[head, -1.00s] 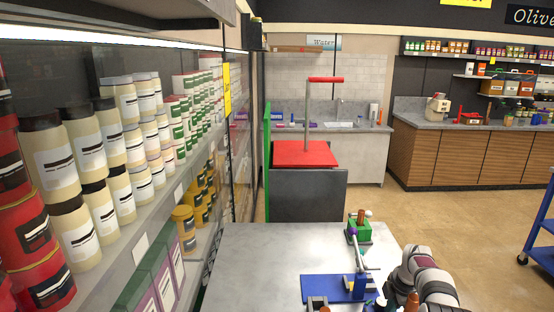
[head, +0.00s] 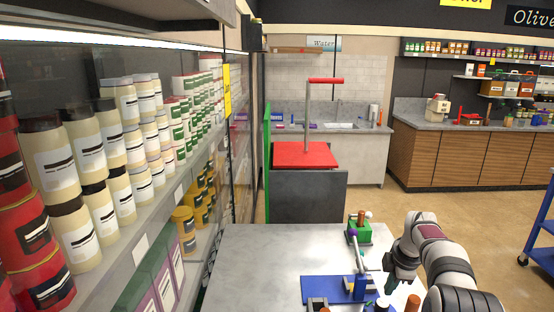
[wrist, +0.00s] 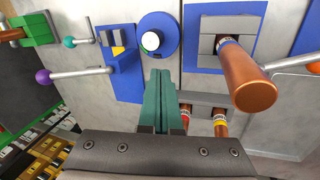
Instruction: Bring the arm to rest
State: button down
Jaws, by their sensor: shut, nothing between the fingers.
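My gripper (wrist: 160,100) is shut and empty in the wrist view; its two dark green fingers lie together. In the head view my gripper (head: 390,284) hangs at the end of my white and dark arm, above the right side of the grey table (head: 265,260). In the wrist view a blue round part with a white knob (wrist: 151,41) lies just beyond the fingertips. A copper cylinder (wrist: 249,82) stands to the right of the fingers on a blue and grey mount (wrist: 226,22). I cannot tell whether the fingertips touch anything.
A lever with a purple knob (wrist: 44,76) reaches out left of a blue bracket (wrist: 121,65). A green block (head: 359,232) stands at the table's back right. Shelves of jars (head: 85,145) line the left. The table's left part is clear.

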jog(key=s+a+r+m+t, duration=0.2)
jog(key=s+a+r+m, duration=0.7)
jog(key=s+a+r, duration=0.5)
jog(key=s+a+r+m+t+y, duration=0.1)
jog(key=s+a+m, duration=0.25)
jog(key=s, duration=0.25)
jog(key=s+a+r+m+y, duration=0.1)
jog(key=s+a+r+m, duration=0.1)
jog(key=s+m, duration=0.3)
jog(key=s+a+f+m+g, duration=0.1)
jog(key=s+f+m+g, duration=0.1)
jog(key=s+f, duration=0.3)
jog(key=s+a+f+m+g, duration=0.1)
jog(key=s+f+g, duration=0.3)
jog(key=s, duration=0.8)
notch_tip(320, 180, down, 2)
jog(key=shift+f+m, duration=0.15)
jog(key=shift+m, duration=0.5)
jog(key=shift+w, duration=0.1)
